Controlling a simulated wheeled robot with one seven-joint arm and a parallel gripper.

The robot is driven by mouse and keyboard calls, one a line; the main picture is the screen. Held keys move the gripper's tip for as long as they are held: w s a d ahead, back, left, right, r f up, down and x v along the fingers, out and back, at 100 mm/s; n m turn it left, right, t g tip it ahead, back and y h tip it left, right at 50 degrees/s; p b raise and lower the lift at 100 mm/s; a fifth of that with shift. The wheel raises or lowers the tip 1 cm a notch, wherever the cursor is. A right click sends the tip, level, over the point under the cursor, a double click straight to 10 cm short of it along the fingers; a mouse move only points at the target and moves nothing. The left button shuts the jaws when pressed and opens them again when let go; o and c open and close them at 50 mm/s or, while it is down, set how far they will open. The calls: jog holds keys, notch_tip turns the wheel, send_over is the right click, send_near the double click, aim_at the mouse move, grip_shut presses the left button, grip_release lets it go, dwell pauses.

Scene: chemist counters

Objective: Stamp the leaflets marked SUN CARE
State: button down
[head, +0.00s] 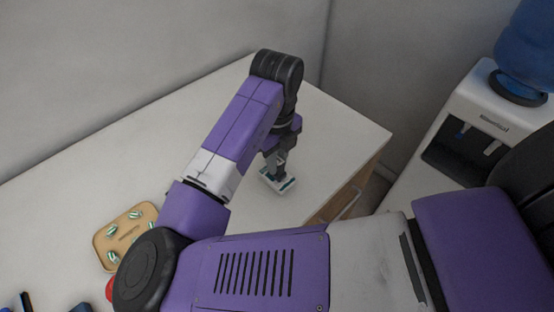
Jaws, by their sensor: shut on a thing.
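My gripper (281,168) points down over the right part of the white counter (335,140). It is shut on a small dark thing, which looks like the stamp but is mostly hidden by the fingers. Directly beneath it lies a small white and teal flat piece (289,185) on the counter; I cannot tell whether it is a leaflet or a pad, nor whether the held thing touches it. No SUN CARE marking can be read from here.
A tan tray (127,222) with several small green and white items sits at the left. A red thing (109,290) and dark blue items (24,303) lie at the lower left. A water dispenser (478,120) stands right, past the counter's edge. The back counter is clear.

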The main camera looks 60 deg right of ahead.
dwell(0.5)
jog(key=shift+r+p, duration=2.65)
jog(key=shift+r, duration=0.85)
